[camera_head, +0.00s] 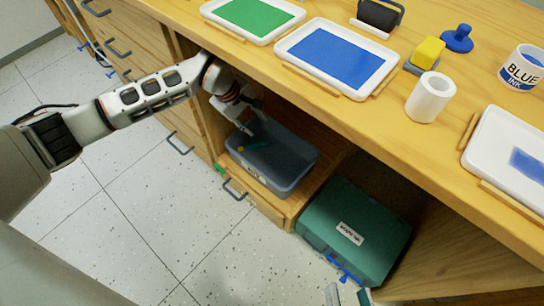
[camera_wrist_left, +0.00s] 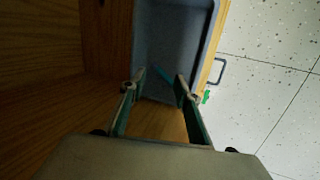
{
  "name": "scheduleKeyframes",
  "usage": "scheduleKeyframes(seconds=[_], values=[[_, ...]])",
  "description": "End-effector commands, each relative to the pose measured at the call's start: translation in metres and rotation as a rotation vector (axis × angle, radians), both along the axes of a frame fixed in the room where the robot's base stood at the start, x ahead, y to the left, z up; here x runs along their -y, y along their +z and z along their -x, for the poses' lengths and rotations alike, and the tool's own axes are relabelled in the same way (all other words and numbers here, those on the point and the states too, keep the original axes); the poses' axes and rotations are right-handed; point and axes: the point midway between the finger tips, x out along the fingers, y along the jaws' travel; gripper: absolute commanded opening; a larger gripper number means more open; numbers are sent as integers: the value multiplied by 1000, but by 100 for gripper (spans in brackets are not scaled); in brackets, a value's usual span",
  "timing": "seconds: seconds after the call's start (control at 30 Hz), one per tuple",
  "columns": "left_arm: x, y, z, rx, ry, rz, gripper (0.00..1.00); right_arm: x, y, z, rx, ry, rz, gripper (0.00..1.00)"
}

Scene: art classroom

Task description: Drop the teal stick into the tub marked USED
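The grey tub (camera_head: 290,181) stands on a low wooden shelf under the counter, with a small label on its front that I cannot read clearly. It also shows in the left wrist view (camera_wrist_left: 175,25). The teal stick (camera_wrist_left: 164,74) appears inside the tub, beyond my left fingertips and apart from them; in the head view a thin teal piece (camera_head: 258,145) shows there, next to something yellow. My left gripper (camera_head: 247,126) is open over the tub's left part, its fingers well apart in the wrist view (camera_wrist_left: 156,86). My right gripper (camera_head: 349,294) shows only its separated fingertips at the bottom edge.
A teal-green case (camera_head: 365,215) with a label stands right of the tub. The wooden counter (camera_head: 400,135) overhangs the shelf, carrying trays, a white roll (camera_head: 430,97) and a BLUE INK tub (camera_head: 522,69). A drawer handle (camera_head: 235,190) sticks out in front. The floor at left is clear.

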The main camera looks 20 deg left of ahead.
Motion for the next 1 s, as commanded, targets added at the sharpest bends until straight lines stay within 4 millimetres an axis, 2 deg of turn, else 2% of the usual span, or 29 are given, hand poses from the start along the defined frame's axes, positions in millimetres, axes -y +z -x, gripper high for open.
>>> scheduleKeyframes(seconds=[0.37, 1.0], values=[[-1, 3, 2, -2, 0, -1, 32, 0, 0, 0, 0, 0, 0, 40], [-1, 15, 1, 0, 0, -1, 32, 0, 13, -6, 28, 1, 0, 40]])
